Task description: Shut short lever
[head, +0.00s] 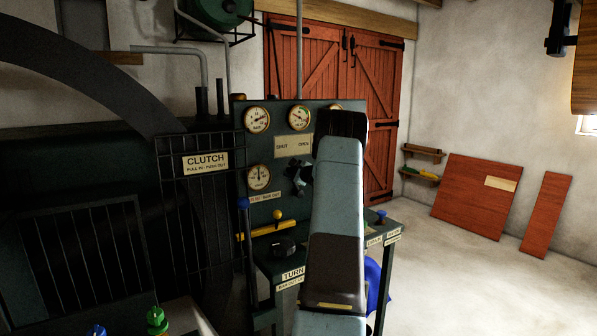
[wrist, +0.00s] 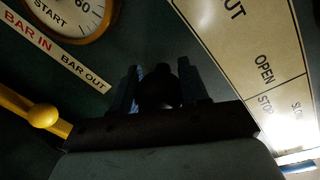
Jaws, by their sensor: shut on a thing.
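My gripper (wrist: 162,88) shows in the wrist view with two blue-grey fingers, closed from both sides on a dark rounded knob, which I take for the short lever (wrist: 160,84). The lever's stem and exact angle are hidden behind the fingers and the dark gripper body. In the head view my arm covers much of the panel, and only a small dark and bluish shape shows beside it, below the SHUT–OPEN plate (head: 293,146). That plate's OPEN end (wrist: 262,68) lies to the right of the fingers in the wrist view.
A yellow ball-ended bar (wrist: 43,115) is close on the left in the wrist view, below a gauge (wrist: 75,15). In the head view, a blue-knobbed lever (head: 243,203) and the CLUTCH grille (head: 205,162) stand left of the panel. Open floor (head: 470,290) lies right.

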